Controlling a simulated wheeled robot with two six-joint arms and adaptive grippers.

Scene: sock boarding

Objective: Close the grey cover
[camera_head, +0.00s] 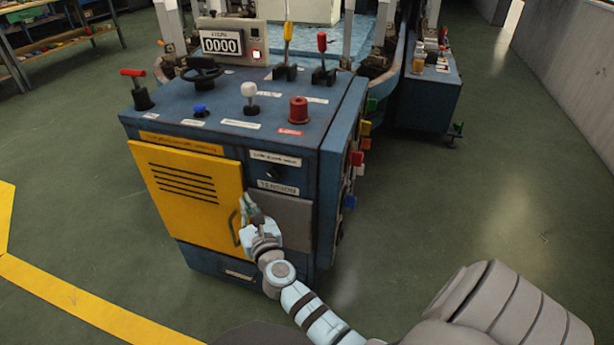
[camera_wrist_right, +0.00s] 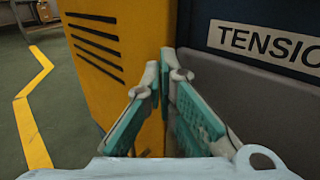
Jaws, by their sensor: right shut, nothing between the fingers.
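The grey cover (camera_head: 285,218) is a plain flat panel on the front of the blue machine cabinet, below the "TENSION" label. It lies close against the front; whether it sits fully flush I cannot tell. It fills the right side of the right wrist view (camera_wrist_right: 262,105). My right gripper (camera_head: 247,205) is at the left edge of the grey cover, by the yellow door. Its teal-padded fingers (camera_wrist_right: 165,75) are shut with nothing between them; contact with the cover is unclear. The gripper and wrist hide the cover's lower left. My left gripper is out of view.
The yellow door (camera_head: 185,190) with slots and a handle (camera_head: 234,228) is left of the cover. The cabinet top (camera_head: 225,100) carries levers, knobs and a red button. Coloured parts (camera_head: 356,160) stick out on its right side. The green floor (camera_head: 440,215) at right is clear.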

